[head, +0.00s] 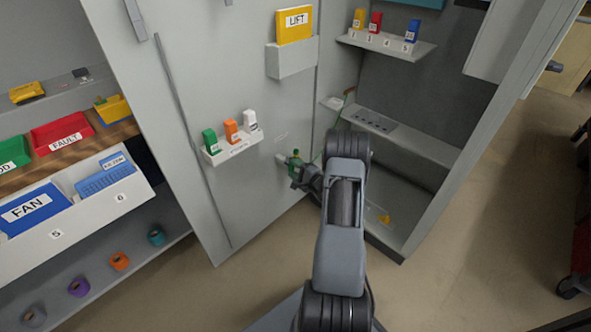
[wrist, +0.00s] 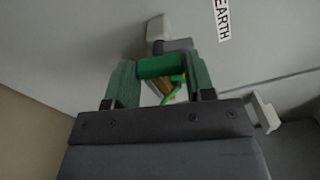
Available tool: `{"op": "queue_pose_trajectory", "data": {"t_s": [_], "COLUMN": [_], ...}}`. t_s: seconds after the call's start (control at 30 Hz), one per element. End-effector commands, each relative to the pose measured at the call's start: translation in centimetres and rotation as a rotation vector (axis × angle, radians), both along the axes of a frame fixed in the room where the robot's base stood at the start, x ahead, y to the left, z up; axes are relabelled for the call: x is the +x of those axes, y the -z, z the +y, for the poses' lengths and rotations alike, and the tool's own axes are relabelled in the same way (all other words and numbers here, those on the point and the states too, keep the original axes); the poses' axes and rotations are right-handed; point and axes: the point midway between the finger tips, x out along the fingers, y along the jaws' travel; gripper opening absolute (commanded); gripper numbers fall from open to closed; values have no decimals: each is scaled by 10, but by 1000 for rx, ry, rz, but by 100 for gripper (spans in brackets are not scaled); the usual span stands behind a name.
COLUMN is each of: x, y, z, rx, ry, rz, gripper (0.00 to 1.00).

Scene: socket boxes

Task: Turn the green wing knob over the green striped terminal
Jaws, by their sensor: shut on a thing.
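The green wing knob (wrist: 160,66) lies between my two gripper fingers in the wrist view, spanning the gap from one to the other. My gripper (wrist: 160,72) is shut on it. A yellowish piece with a bright green stripe (wrist: 168,92), apparently the green striped terminal, shows just below the knob and is partly hidden. An EARTH label (wrist: 222,19) is on the grey panel close by. In the head view my gripper (head: 300,172) is at the lower part of the cabinet door, with a small green part just above it.
The grey cabinet door (head: 190,120) carries a small rack (head: 236,147) with green, orange and white pieces, and a yellow LIFT box (head: 294,25) higher up. Shelves inside the cabinet (head: 405,137) are to the right. A bench with labelled bins (head: 95,205) is at the left.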

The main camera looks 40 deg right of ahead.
Motion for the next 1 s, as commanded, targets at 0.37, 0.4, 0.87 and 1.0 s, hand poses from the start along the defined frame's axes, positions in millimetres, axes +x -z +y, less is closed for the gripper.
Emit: {"op": "queue_pose_trajectory", "data": {"t_s": [0.37,0.4,0.87,1.0], "x": [0,0,0,0], "y": [1,1,0,0], "z": [0,0,0,0], "rx": [167,199,515,574], "ry": [1,1,1,1], "rz": [29,35,91,100], "gripper": [26,26,26,26]}}
